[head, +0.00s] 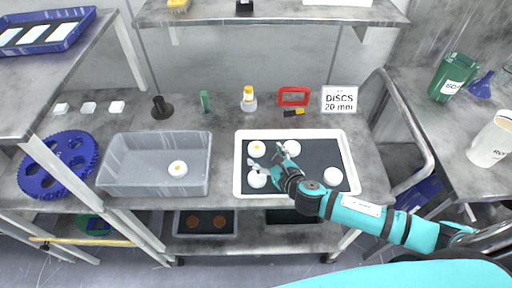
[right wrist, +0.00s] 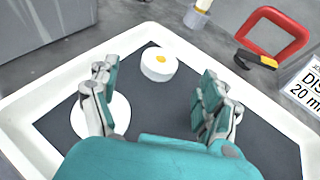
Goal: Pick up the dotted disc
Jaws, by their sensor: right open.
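A white disc with a yellow dot (head: 257,148) lies at the back left of the dark mat in the white tray (head: 237,185). It also shows in the right wrist view (right wrist: 158,64), ahead of my fingertips and roughly between their lines. A second yellow-dotted disc (head: 178,169) lies in the grey bin. My right gripper (head: 268,166) is open and empty over the left part of the tray. In the right wrist view its fingers (right wrist: 155,88) are wide apart. A plain white disc (right wrist: 118,110) is partly hidden behind the left-hand finger. My left gripper is not in view.
Other white discs (head: 333,175) (head: 292,147) lie on the mat. The grey bin (head: 125,180) stands left of the tray. Behind the tray are a red frame (head: 293,96), a yellow-topped bottle (head: 248,100) and a DISCS sign (head: 339,99). A shelf (head: 290,14) hangs above.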

